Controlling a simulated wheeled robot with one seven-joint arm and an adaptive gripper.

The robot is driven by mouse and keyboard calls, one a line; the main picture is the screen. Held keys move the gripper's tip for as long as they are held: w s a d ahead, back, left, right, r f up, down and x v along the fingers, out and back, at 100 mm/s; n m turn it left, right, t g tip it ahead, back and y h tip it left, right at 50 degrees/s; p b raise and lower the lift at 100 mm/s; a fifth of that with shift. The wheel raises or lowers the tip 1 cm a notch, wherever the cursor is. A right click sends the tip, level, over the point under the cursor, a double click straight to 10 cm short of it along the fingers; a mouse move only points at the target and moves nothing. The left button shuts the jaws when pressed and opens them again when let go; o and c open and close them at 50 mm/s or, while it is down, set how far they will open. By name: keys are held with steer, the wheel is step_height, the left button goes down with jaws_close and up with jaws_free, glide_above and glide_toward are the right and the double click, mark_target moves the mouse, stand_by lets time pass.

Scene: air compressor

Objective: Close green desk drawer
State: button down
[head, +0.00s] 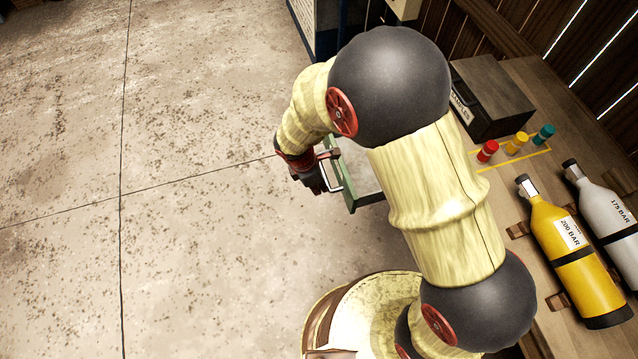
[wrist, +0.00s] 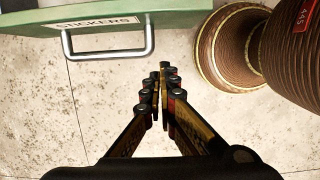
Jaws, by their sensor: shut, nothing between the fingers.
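The green desk drawer (head: 346,178) stands pulled out from the desk in the head view, partly hidden behind my arm. Its green front with a "STICKERS" label (wrist: 97,23) and a silver bar handle (wrist: 108,52) shows at the top left of the wrist view. My gripper (head: 318,188) is just outside the drawer front, close to the handle. In the wrist view its fingertips (wrist: 164,68) are together and empty, to the right of the handle and apart from it in the picture.
On the wooden desk (head: 530,90) are a dark box (head: 490,85), red, yellow and teal small cylinders (head: 517,143), a yellow bottle (head: 565,245) and a grey bottle (head: 605,205). My round brown base parts show at the wrist view's right. The concrete floor (head: 130,230) at left is clear.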

mark_target(338, 188)
steer(key=d+f+b, duration=0.1)
steer(key=d+f, duration=0.1)
steer(key=w+d+f+b, duration=0.1)
steer(key=f, duration=0.1)
steer(key=shift+d+f, duration=0.3)
steer(key=shift+d, duration=0.1)
steer(key=shift+w+d+r+b, duration=0.1)
steer(key=shift+w+d+b, duration=0.1)
steer(key=shift+d+b, duration=0.3)
steer(key=shift+d, duration=0.2)
steer(key=shift+w+d+p, duration=0.1)
steer(key=shift+d+p, duration=0.2)
steer(key=w+d+p, duration=0.3)
steer(key=d+p, duration=0.1)
steer(key=d, duration=0.6)
steer(key=w+d+p, duration=0.3)
steer(key=d, duration=0.7)
steer(key=w+d+p, duration=0.3)
steer(key=d+p, duration=0.1)
steer(key=d, duration=0.6)
steer(key=shift+d+p, duration=0.2)
steer(key=shift+p, duration=0.1)
